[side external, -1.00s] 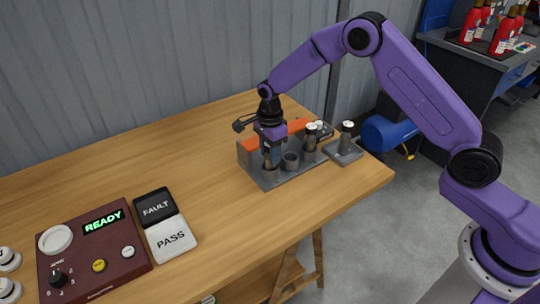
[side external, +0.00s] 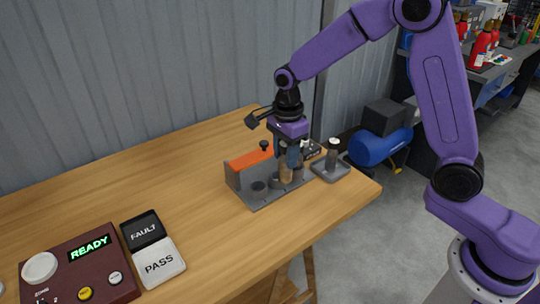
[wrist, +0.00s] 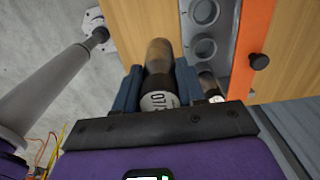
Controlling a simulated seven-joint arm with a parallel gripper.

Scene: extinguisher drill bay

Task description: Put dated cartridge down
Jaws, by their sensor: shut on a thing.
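My gripper (side external: 291,155) is shut on a cartridge (side external: 286,173) with a tan body, held upright at the right part of the grey rack (side external: 262,200). In the wrist view the cartridge (wrist: 158,60) sits between my two blue fingers (wrist: 158,85); its dark end bears a white label with partly readable date digits. It appears beside the row of sockets, apart from them; its height above the surface is unclear. Two sockets (wrist: 205,48) look empty. Another cartridge (wrist: 210,84) stands in line with them, partly hidden by my finger.
A white-topped cartridge (side external: 333,148) stands on a small grey stand (side external: 331,171) right of the rack. An orange strip (side external: 250,158) with a black knob (side external: 263,146) runs behind the sockets. A panel reading READY (side external: 90,248) and FAULT and PASS pads (side external: 158,262) lie left. Bare wood separates them.

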